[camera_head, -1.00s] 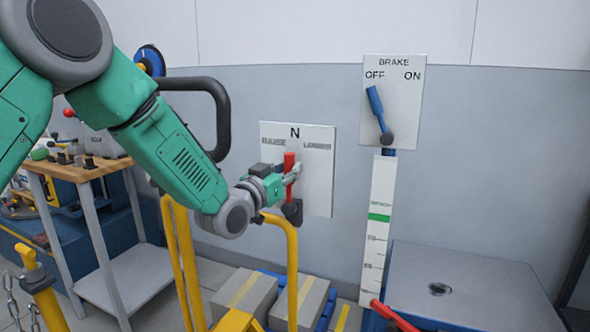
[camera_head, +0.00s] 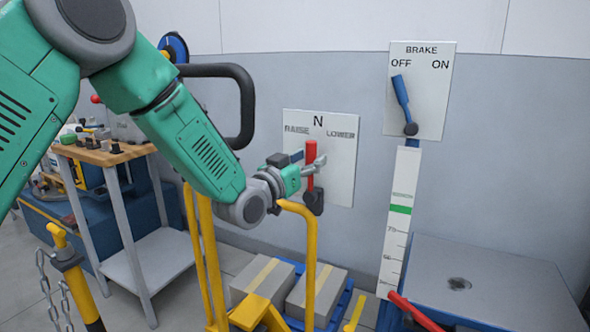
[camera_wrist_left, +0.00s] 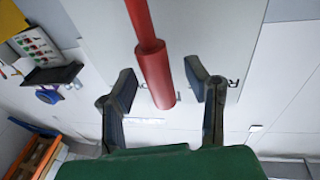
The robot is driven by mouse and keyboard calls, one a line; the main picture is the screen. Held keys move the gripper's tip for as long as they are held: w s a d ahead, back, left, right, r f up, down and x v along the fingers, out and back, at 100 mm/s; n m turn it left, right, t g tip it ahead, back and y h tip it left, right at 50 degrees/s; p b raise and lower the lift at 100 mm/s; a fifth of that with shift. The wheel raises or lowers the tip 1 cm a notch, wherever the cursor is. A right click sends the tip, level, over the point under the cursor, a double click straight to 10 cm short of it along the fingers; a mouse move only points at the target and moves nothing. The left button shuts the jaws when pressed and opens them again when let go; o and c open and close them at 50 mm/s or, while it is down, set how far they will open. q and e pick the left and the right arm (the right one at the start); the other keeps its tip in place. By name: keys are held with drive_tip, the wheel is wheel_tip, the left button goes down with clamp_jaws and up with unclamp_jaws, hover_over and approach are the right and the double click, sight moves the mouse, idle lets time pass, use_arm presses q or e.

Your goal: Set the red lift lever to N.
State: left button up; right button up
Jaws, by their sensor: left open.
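The red lift lever (camera_head: 310,160) stands about upright on its white panel (camera_head: 340,180), below the letter N and between RAISE and LOWER. Its dark pivot (camera_head: 313,201) is at the bottom. My left gripper (camera_head: 310,166) is at the lever, with its fingers spread apart around the red handle. In the left wrist view, the red lever (camera_wrist_left: 155,70) runs between the two open fingertips (camera_wrist_left: 160,84), with a gap visible on both sides. My right gripper is not in view.
A BRAKE panel (camera_head: 431,75) holds a blue lever (camera_head: 401,92) leaning to OFF. A white gauge strip (camera_head: 399,230) stands below it. A yellow rail (camera_head: 300,210) rises just below my left wrist.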

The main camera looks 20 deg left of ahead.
use_arm(q)
drive_tip(key=v, duration=1.1)
drive_tip(key=shift+f, duration=0.15)
drive_tip(key=s+d+f+g+y+p, duration=0.1)
drive_tip(key=s+f+g, duration=0.25)
drive_tip(key=f, duration=0.45)
drive_tip(key=s+f+n+g+p, duration=0.1)
drive_tip(key=s+f+g+p, duration=0.2)
drive_tip(key=f, duration=0.4)
drive_tip(key=s+d+f+g+y, duration=0.1)
drive_tip(key=s+f+g, duration=0.2)
drive_tip(key=s+f, duration=0.35)
drive_tip(key=s+f+g+p, duration=0.1)
drive_tip(key=s+f+g, duration=0.2)
drive_tip(key=s, duration=0.4)
drive_tip(key=s+a+f+g+y+p, duration=0.1)
drive_tip(key=s+f+g, duration=0.2)
drive_tip(key=s+f, duration=0.2)
drive_tip(key=s+f+n+g+y+p, duration=0.1)
drive_tip(key=s+f+g, duration=0.2)
drive_tip(key=s, duration=0.8)
drive_tip(key=shift+a+f+p, duration=0.35)
drive_tip(key=shift+f, duration=0.4)
